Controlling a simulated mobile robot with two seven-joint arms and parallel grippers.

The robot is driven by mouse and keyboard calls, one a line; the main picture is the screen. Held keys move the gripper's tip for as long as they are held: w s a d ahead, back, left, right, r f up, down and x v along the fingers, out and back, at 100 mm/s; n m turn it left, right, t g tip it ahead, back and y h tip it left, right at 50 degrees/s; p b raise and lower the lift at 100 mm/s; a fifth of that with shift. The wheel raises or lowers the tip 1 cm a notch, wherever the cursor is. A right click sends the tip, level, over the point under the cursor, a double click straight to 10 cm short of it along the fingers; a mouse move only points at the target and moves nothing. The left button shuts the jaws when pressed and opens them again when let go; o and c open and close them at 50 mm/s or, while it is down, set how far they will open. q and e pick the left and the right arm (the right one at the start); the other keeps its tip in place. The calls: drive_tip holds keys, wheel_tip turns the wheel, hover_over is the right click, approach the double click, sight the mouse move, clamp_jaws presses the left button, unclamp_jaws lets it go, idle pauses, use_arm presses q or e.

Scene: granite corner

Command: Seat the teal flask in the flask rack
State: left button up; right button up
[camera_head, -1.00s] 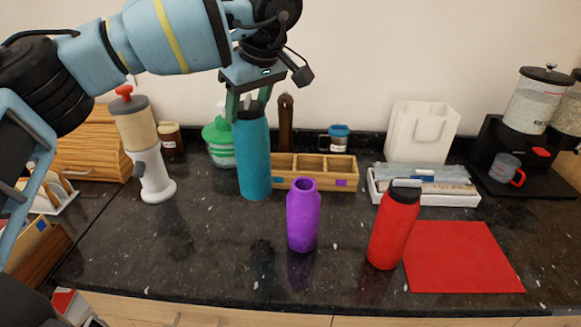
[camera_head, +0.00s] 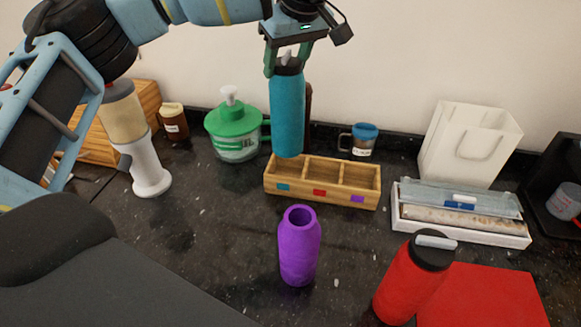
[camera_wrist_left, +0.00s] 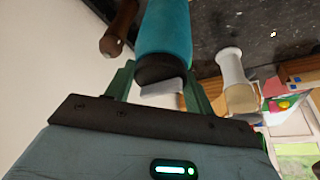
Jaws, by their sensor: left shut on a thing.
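The teal flask (camera_head: 288,112) hangs upright in my left gripper (camera_head: 285,60), which is shut on its dark cap. In the left wrist view the flask (camera_wrist_left: 165,30) extends away from the gripper (camera_wrist_left: 160,85). The wooden flask rack (camera_head: 300,193) has three compartments, marked teal, red and purple on the front. The flask's base shows at the left, teal-marked compartment and covers part of the rack's back edge. The base appears above the rack, not down in it; its exact depth is hard to tell. My right gripper is out of view.
A purple flask (camera_head: 298,248) stands in front of the rack. A red flask (camera_head: 405,285) stands by a red mat (camera_head: 490,300) at right. A white tray (camera_head: 470,232) lies right of the rack.

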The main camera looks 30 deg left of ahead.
sight(287, 108)
use_arm(q)
drive_tip(key=shift+f+p, duration=0.3)
drive_tip(key=shift+f, duration=4.7)
drive_tip(key=o, duration=1.6)
drive_tip(key=v, duration=1.2)
drive_tip(key=shift+s, duration=0.1)
